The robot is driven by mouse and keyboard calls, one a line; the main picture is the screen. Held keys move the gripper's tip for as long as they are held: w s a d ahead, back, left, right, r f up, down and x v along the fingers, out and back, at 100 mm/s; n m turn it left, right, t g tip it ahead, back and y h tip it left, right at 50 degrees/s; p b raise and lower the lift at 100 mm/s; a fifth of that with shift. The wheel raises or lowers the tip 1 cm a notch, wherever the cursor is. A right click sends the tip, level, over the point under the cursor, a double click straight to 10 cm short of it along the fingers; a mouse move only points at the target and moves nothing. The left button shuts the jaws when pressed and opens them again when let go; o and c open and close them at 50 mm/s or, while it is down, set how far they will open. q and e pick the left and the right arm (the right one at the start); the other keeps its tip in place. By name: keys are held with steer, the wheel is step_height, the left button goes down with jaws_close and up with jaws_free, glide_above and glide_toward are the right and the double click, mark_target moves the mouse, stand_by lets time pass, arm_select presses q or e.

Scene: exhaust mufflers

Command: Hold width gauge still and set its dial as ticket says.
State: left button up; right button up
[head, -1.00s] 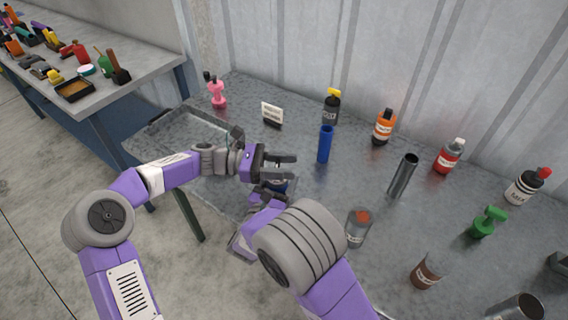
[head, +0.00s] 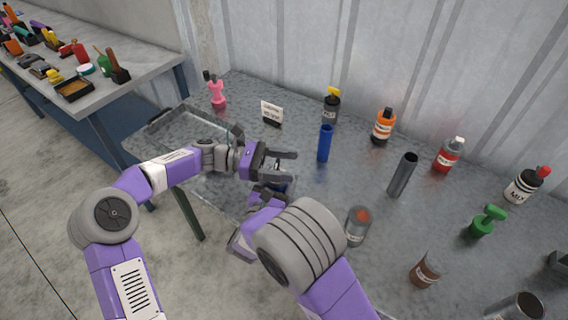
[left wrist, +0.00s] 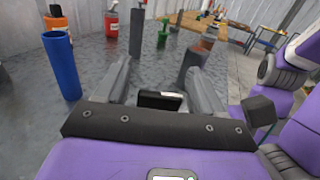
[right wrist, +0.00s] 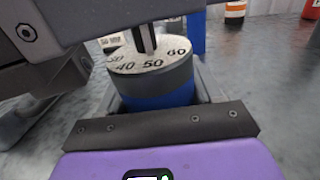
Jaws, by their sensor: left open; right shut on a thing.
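The width gauge (right wrist: 155,92) has a blue body and a grey dial top marked 40, 50 and 60, seen in the right wrist view. A dark upright knob (right wrist: 145,38) stands on the dial; its exact setting is unclear. My right gripper (head: 272,192) is shut on the gauge, whose blue side (head: 284,187) shows a little in the head view. My left gripper (head: 291,167) is open just above the gauge; its fingers also show in the left wrist view (left wrist: 160,88). The white ticket (head: 271,112) stands behind, its writing too small to read.
A blue tube (head: 325,143) stands close to the right of my left gripper. An empty tray (head: 205,128) lies at the left. A second bench (head: 130,75) with tools is further left.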

arm_select(q)
steer(key=w+a, duration=0.2)
steer(key=a, duration=0.9)
steer(key=shift+w+a, duration=0.15)
steer(key=shift+a, duration=0.25)
stand_by(0.4)
arm_select(e)
steer(key=o, duration=1.2)
